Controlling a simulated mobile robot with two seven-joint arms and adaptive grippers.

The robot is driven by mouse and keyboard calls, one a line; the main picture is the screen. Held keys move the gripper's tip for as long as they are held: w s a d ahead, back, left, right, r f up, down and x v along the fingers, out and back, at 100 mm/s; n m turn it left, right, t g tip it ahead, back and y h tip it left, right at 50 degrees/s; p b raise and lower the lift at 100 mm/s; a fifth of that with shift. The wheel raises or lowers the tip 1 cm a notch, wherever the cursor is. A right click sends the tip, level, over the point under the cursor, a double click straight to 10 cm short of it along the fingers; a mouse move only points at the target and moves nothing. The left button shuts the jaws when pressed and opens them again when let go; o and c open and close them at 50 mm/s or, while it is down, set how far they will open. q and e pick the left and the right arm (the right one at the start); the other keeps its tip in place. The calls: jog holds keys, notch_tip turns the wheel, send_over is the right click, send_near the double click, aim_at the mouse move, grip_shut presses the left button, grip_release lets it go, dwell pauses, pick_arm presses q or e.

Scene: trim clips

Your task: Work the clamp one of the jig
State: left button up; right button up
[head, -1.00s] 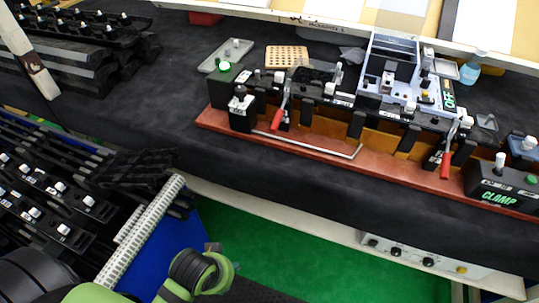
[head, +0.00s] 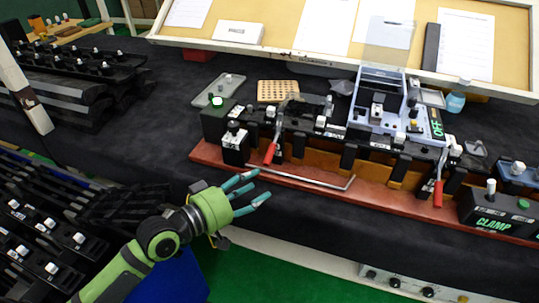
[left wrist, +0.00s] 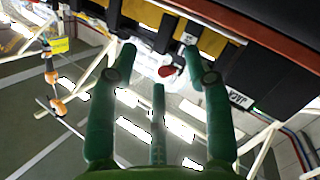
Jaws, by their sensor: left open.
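The jig is a long black fixture on a red-brown base (head: 300,183) on the dark bench. It carries two red-handled clamps: a left one (head: 270,153) and a right one (head: 437,193). Both handles hang down at the front. I cannot read which is clamp one. My left gripper (head: 252,188) is green with teal fingers, open and empty, in front of the base's left part, below the left red handle and apart from it. In the left wrist view its spread fingers (left wrist: 158,60) frame a small red tip (left wrist: 165,71), apparently a clamp handle. My right gripper is not in view.
A bent metal rod (head: 310,181) lies along the jig's front. A black rack (head: 40,215) fills the lower left. Green floor is open below.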

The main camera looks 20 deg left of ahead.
aim_at(266, 158)
pick_arm(q)
jog(key=shift+n+t+h, duration=0.3)
jog(key=shift+n+t, duration=0.4)
jog(key=shift+t, duration=0.1)
jog(key=w+r, duration=0.1)
jog(key=w, duration=0.1)
jog(key=w+d+r+p, duration=0.1)
jog(key=w, duration=0.2)
jog(key=w+d+r, duration=0.1)
jog(key=w, duration=0.1)
jog(key=shift+w+r+p, duration=0.25)
jog(key=shift+w+p, duration=0.1)
